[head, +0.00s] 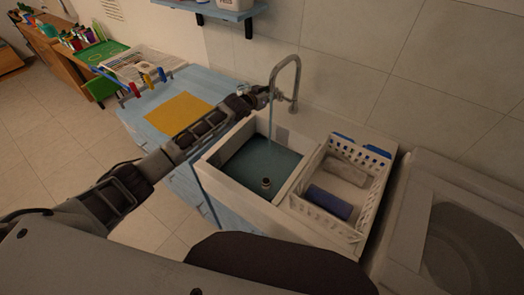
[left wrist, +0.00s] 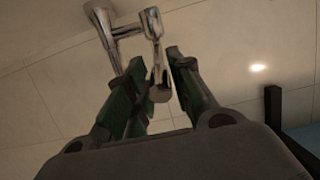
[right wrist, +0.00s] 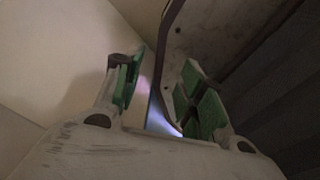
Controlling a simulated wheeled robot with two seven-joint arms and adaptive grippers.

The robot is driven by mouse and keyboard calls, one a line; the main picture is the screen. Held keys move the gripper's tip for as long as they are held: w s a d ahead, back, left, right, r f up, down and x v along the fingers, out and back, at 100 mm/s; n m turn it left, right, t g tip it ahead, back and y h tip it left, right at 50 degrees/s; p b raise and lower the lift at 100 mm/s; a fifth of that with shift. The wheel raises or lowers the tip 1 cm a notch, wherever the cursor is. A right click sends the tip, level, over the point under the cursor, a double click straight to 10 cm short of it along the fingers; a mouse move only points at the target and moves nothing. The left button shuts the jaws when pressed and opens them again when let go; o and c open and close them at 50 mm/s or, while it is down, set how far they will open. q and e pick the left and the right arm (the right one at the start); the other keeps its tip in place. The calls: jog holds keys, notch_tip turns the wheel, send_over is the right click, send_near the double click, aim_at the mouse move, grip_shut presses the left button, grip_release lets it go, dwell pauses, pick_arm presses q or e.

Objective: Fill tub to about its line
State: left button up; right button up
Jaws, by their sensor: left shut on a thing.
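The tub (head: 215,160) is the pale sink basin in the middle of the head view. Blue-green water (head: 250,162) covers its floor, and a short drain fitting (head: 266,183) stands out of it. A thin stream (head: 270,125) falls from the curved tap (head: 296,75) into the tub. My left gripper (head: 262,95) is at the tap's left side, shut on the tap handle, which shows between its fingers in the left wrist view (left wrist: 157,60). I cannot make out the fill line. My right gripper (right wrist: 160,82) is open and empty in the right wrist view.
A white basket (head: 350,215) with folded cloths stands right of the tub, beside a grey appliance (head: 450,225). A blue counter (head: 155,110) with a yellow cloth (head: 179,113) lies left. A wall shelf (head: 215,11) hangs above.

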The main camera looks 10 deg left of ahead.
pick_arm(q)
jog(key=shift+f, duration=0.1)
pick_arm(e)
jog(key=shift+a, duration=0.3)
